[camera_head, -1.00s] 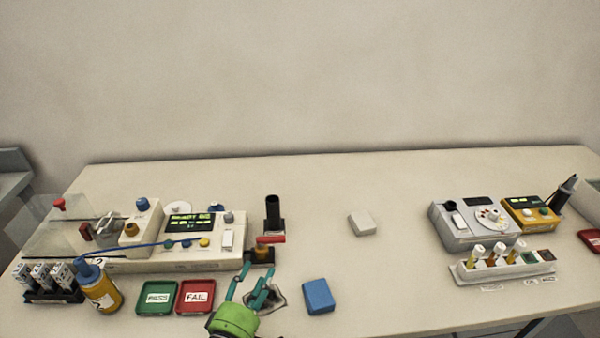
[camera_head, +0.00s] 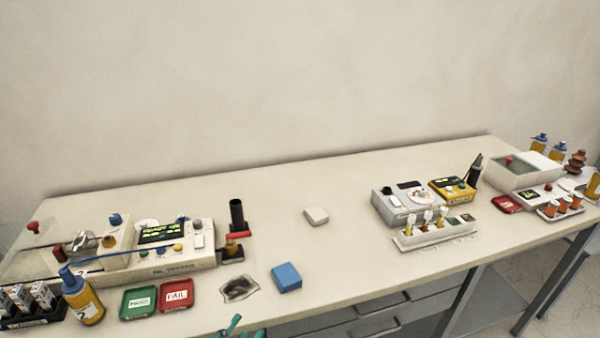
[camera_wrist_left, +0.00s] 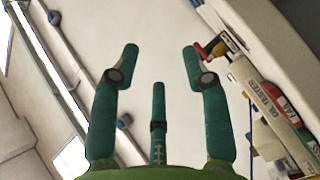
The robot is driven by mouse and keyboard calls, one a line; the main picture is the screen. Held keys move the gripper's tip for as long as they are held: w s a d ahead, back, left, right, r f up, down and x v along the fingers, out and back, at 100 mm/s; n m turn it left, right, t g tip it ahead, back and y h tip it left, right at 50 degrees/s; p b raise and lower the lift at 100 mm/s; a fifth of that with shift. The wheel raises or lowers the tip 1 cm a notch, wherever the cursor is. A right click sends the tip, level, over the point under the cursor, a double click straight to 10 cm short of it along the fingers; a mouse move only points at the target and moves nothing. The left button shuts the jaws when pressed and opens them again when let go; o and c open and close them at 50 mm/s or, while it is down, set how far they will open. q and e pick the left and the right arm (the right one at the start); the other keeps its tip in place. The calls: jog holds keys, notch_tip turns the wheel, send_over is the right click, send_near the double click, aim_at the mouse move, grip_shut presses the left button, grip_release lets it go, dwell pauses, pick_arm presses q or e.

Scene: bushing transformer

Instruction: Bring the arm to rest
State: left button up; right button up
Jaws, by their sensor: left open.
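My left gripper (camera_head: 240,328) shows only as teal fingertips at the bottom edge of the head view, in front of the table's front edge. In the left wrist view its teal fingers (camera_wrist_left: 160,65) are spread wide with nothing between them. My right gripper is in neither view.
A bottle (camera_head: 84,300) stands front left.

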pick_arm(q)
jog(key=s+d+f+m+g, duration=0.3)
jog(key=s+f+m+g, duration=0.15)
jog(key=m+g, duration=0.2)
jog(key=s+a+f+m+g+y, duration=0.5)
jog(key=s+a+g+y, duration=0.15)
jog(key=s+a, duration=0.5)
jog(key=s+f+b, duration=0.1)
jog(key=s+f, duration=0.2)
jog(key=f, duration=2.2)
jog(key=s+a+f+g, duration=0.1)
jog(key=s+a+f, duration=0.1)
jog(key=s+f, duration=1.2)
jog(key=shift+s+a+g+b, duration=0.35)
jog(key=shift+s+g, duration=0.05)
jog(key=shift+s, duration=0.35)
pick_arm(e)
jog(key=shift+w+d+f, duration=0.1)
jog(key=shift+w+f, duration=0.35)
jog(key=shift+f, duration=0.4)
